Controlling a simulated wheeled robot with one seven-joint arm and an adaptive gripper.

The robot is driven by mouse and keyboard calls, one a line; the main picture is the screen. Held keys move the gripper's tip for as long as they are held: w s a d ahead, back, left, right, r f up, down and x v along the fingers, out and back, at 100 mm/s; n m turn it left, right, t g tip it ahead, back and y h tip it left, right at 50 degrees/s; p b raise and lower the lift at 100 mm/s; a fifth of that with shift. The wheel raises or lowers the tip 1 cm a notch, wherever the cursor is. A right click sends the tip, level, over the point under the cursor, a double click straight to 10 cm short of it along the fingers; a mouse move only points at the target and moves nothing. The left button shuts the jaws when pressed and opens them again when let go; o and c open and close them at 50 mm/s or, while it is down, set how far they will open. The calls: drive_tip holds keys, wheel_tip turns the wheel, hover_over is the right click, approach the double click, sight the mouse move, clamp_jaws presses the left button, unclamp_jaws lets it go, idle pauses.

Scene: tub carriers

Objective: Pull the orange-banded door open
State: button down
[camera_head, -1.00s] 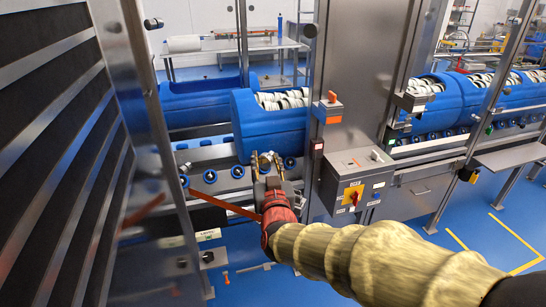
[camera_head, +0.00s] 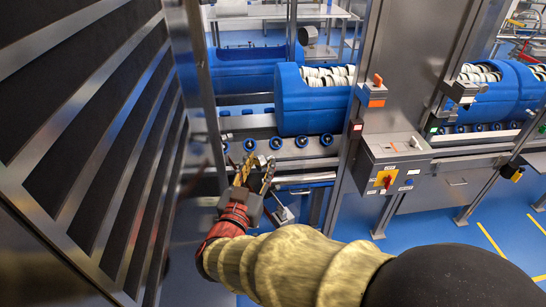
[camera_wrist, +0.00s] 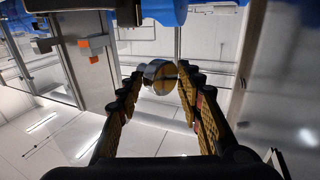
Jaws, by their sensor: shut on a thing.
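My gripper (camera_head: 258,168) is in front of the machine's lower rail, left of the control box. In the wrist view its two gold-padded fingers (camera_wrist: 158,90) are closed around a round metal knob (camera_wrist: 159,77), which sits between the fingertips. In the head view the knob is hidden by the fingers. A tall metal-framed panel with dark slats (camera_head: 110,130) stands at the left, its upright edge close to the gripper. I cannot make out an orange band clearly now, so I cannot tell which panel is the orange-banded door.
Blue tubs (camera_head: 308,108) with white rings stand on the conveyor behind the gripper. A grey control box (camera_head: 395,160) with a red-and-yellow switch and a post with an orange block (camera_head: 376,101) are at the right. The slatted panel limits room at left; blue floor shows at lower right.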

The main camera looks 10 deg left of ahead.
drive_tip(key=shift+s+a+r, duration=0.15)
drive_tip(key=shift+a+r, duration=0.1)
drive_tip(key=shift+a, duration=0.3)
drive_tip(key=shift+s+a+r, duration=0.1)
drive_tip(key=shift+a+r, duration=0.1)
drive_tip(key=shift+a, duration=0.35)
drive_tip(key=c, duration=1.6)
unclamp_jaws()
drive_tip(key=shift+w+a, duration=0.1)
drive_tip(key=shift+w, duration=0.15)
drive_tip(key=shift+o, duration=0.9)
drive_tip(key=shift+w+a+f, duration=0.1)
drive_tip(key=shift+w+f, duration=0.05)
drive_tip(key=shift+f, duration=0.05)
drive_tip(key=shift+o, duration=0.8)
drive_tip(key=shift+d, duration=0.2)
wheel_tip(320, 180, up, 10)
